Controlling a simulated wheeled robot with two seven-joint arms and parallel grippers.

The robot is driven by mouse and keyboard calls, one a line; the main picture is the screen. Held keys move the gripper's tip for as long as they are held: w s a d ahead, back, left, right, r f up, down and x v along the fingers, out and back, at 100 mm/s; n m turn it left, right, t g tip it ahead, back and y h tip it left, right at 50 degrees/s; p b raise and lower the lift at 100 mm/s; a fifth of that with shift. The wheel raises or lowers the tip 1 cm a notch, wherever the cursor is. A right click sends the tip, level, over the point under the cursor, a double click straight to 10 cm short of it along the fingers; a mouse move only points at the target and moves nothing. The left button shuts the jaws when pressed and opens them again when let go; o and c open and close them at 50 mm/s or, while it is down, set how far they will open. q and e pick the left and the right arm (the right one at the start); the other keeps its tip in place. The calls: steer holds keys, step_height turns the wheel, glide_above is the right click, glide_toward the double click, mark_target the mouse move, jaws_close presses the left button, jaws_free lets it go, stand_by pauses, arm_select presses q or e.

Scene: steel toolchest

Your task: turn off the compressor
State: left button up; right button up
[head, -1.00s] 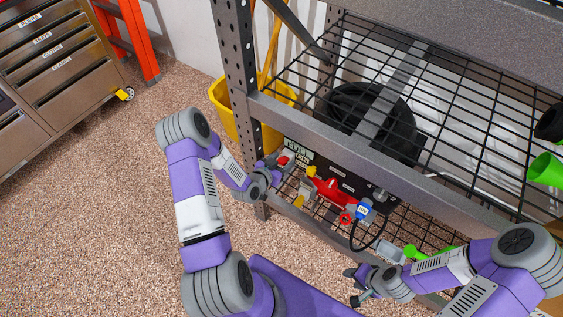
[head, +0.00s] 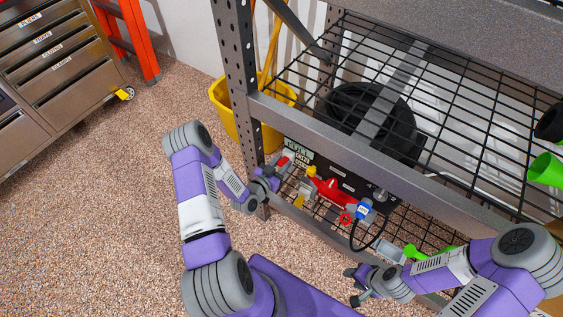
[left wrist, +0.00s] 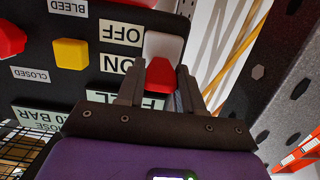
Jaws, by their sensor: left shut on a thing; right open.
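The compressor's black panel (head: 338,187) is on the lower shelf. Its red and white switch (left wrist: 163,60) is beside the OFF label (left wrist: 121,33) and the ON label (left wrist: 113,63), which appear upside down in the left wrist view. The switch's red part is nearer my gripper and its white part is level with OFF. My left gripper (left wrist: 160,85) is shut on the red part, one finger on each side. In the head view my left gripper (head: 278,174) is at the panel's left end. My right gripper (head: 353,286) is open and empty in front of the shelf.
A yellow knob (left wrist: 71,53) and a red valve handle (head: 347,219) are also on the compressor. The shelf's perforated upright (head: 238,75) stands close to my left arm, with a yellow bucket (head: 221,100) behind. A wire shelf (head: 455,105) is overhead. The floor at left is open.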

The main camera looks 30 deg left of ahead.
arm_select(q)
steer(key=f+t, duration=0.1)
steer(key=t, duration=0.2)
steer(key=shift+s+f+t, duration=0.1)
steer(key=shift+f+t, duration=0.2)
steer(key=shift+f, duration=0.05)
steer(key=shift+w+f+t, duration=0.1)
steer(key=shift+f+t, duration=0.2)
steer(key=shift+t, duration=0.55)
steer(key=shift+w+f+t, duration=0.1)
steer(key=shift+f+t, duration=0.2)
steer(key=shift+t, duration=0.55)
steer(key=o, duration=1)
steer(key=shift+o, duration=0.2)
steer(key=p+v, duration=0.1)
steer(key=v, duration=0.6)
steer(key=shift+s+f, duration=0.2)
